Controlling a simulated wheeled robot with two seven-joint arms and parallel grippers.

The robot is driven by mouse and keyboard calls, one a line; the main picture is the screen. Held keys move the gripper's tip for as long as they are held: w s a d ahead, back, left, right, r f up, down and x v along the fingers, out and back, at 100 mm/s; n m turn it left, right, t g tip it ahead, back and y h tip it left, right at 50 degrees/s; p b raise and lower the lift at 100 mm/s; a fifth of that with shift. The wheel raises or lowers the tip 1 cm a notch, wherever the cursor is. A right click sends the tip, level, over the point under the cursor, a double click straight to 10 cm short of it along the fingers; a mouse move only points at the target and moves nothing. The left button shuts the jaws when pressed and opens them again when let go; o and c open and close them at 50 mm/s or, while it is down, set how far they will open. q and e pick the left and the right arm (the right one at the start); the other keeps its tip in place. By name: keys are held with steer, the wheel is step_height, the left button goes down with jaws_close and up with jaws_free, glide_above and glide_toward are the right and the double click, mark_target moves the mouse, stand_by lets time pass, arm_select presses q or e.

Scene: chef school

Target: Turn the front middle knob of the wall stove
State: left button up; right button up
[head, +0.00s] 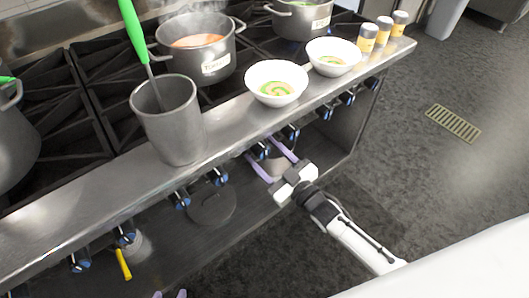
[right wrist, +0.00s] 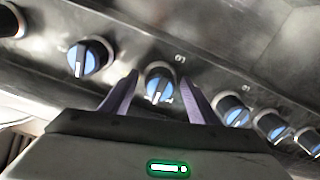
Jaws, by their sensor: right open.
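The wall stove (head: 225,140) has a row of dark knobs with blue faces along its front edge. My right gripper (head: 266,150) is open at this edge. One knob (head: 261,151) lies between its purple fingers. In the right wrist view this knob (right wrist: 159,86) is between the open fingertips, with a gap visible to each finger; I cannot tell whether either touches it. Neighbouring knobs sit on both sides, one to the left (right wrist: 88,57) and one to the right (right wrist: 232,110). Only the purple fingertips of my left gripper (head: 169,294) show at the bottom edge, apart from each other.
On the stove's front ledge stand a grey container (head: 172,125) with a green-handled utensil, two white bowls (head: 276,84) (head: 333,58) and several shakers (head: 383,31). Pots (head: 197,52) stand on the burners. A dark shelf lies below the knobs.

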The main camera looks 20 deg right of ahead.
steer(key=v, duration=1)
steer(key=shift+s, duration=0.15)
steer(key=s+a+f+m+g+h, duration=0.1)
steer(key=s+f+g, duration=0.3)
steer(key=s, duration=0.4)
steer(key=s+a+f+m+g+h, duration=0.1)
steer(key=s+f+m+g+h, duration=0.1)
steer(key=s+f, duration=0.5)
steer(key=shift+s+a+f+m+g+h, duration=0.35)
steer(key=shift+s+m+g, duration=0.55)
steer(key=shift+g, duration=0.3)
steer(key=shift+r, duration=0.1)
